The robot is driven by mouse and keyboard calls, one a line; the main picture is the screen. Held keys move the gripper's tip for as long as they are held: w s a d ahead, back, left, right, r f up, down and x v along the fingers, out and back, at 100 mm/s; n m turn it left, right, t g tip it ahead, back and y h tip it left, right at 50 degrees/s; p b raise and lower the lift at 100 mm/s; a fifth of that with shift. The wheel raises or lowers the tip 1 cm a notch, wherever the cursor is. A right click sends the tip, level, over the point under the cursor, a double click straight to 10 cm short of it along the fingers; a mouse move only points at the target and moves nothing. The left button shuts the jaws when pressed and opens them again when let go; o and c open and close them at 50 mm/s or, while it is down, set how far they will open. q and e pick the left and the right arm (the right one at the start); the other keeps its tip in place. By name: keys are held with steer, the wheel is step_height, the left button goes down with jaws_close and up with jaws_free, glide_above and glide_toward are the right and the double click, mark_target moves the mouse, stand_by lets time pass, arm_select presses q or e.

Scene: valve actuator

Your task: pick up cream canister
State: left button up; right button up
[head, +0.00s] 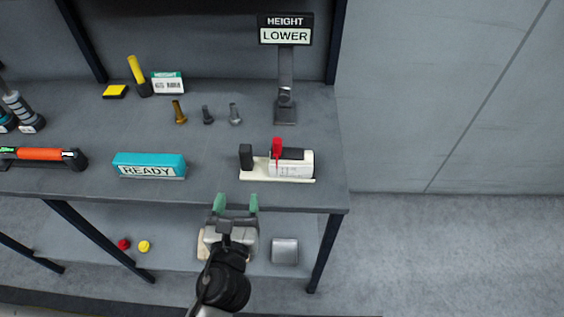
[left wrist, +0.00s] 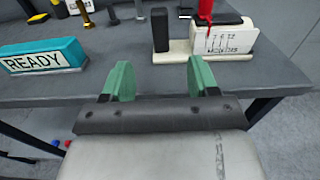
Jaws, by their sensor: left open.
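The cream-and-white device (head: 292,168) sits near the front edge of the table, with a black post, a red lever and dark markings; it also shows in the left wrist view (left wrist: 224,42). I cannot tell whether it is the cream canister. The fingers also show in the left wrist view (left wrist: 160,80). My right gripper is not in view.
A teal READY block (head: 150,166) stands left on the table (head: 215,152). Several bolts (head: 208,115) and a HEIGHT LOWER sign (head: 286,32) stand behind. An orange-and-black tool (head: 40,155) lies far left. The lower shelf holds a grey box (head: 285,251) and red and yellow knobs (head: 144,246).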

mark_target(245, 158)
arm_select(q)
steer(key=w, duration=0.6)
steer(key=shift+w+r, duration=0.1)
steer(key=shift+r, duration=0.25)
steer(key=w, duration=0.6)
steer(key=shift+f, duration=0.35)
steer(key=shift+s+r, duration=0.1)
jaws_close()
